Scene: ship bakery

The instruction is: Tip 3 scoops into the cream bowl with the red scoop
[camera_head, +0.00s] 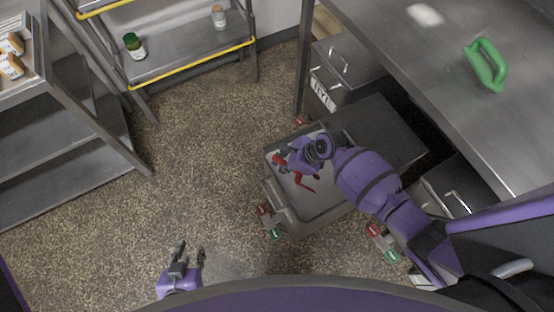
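The red scoop (306,181) is in a grey wheeled bin (287,215) on the floor, over or on its pale contents. It is partly hidden by my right gripper (286,163), which reaches down into the bin from the right. The gripper's dark fingers are at the scoop's upper left, with red showing beside them; whether they are closed on it cannot be made out. My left gripper (189,255) is low in the picture, left of the bin, with its fingers apart and nothing between them. No cream bowl can be seen.
A steel table (440,75) at the upper right carries a green handled tool (485,65) and a white powder patch (425,14). A yellow-edged shelf (185,55) holds jars; another rack (60,125) stands left. The floor between is clear.

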